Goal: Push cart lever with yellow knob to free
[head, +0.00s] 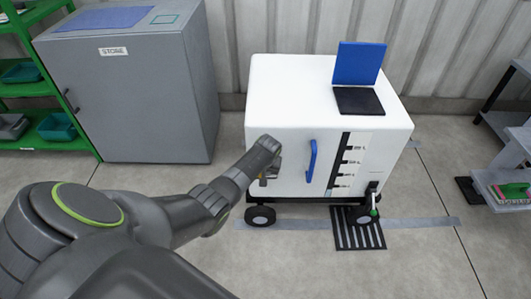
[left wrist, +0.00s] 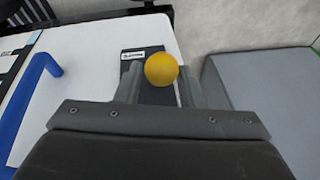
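The cart (head: 290,110) is a white box on black wheels, with a blue handle (head: 311,160) on its front. My left arm reaches to the left part of that front, and my left gripper (head: 268,172) is there. In the left wrist view, the yellow knob (left wrist: 161,70) sits between the two fingers of my left gripper (left wrist: 160,88). The fingers stand apart, one on each side of the knob; I cannot tell whether they touch it. A black plate with a white label (left wrist: 134,55) lies behind the knob. The lever's shaft is hidden. My right gripper is not in view.
A grey store cabinet (head: 125,100) and a green shelf (head: 45,90) stand to the left. A striped black floor mat (head: 358,236) lies by the cart's front right wheel. A grey bench (head: 505,185) stands at the right. The floor in front is clear.

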